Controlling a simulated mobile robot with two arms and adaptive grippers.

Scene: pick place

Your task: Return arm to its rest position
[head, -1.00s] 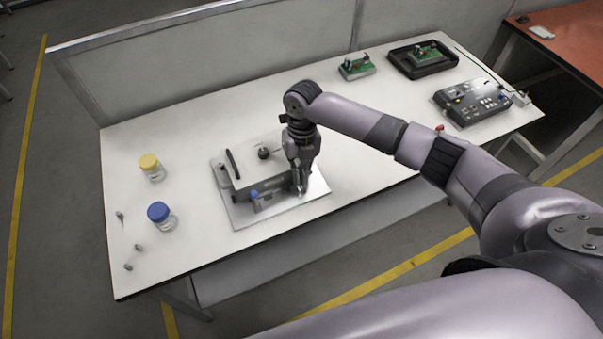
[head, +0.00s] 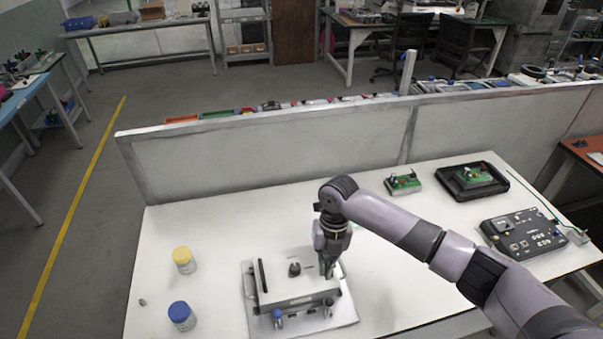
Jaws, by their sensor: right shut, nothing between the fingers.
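My right gripper (head: 328,266) points down over the right part of a grey device on a metal plate (head: 350,312). Its fingers are shut with nothing between them. The arm comes in from the lower right and bends down at the wrist. The grey device (head: 298,296) carries a black knob, a dark upright bar and blue-tipped parts at its front. I cannot tell whether the fingertips touch it. My left gripper is not in view.
A yellow-capped jar (head: 184,260) and a blue-capped jar (head: 181,316) stand at the left. Green circuit boards (head: 403,183), a black tray (head: 452,186) and a black control box (head: 522,233) are at the right. A low partition (head: 270,158) runs behind the table (head: 220,226).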

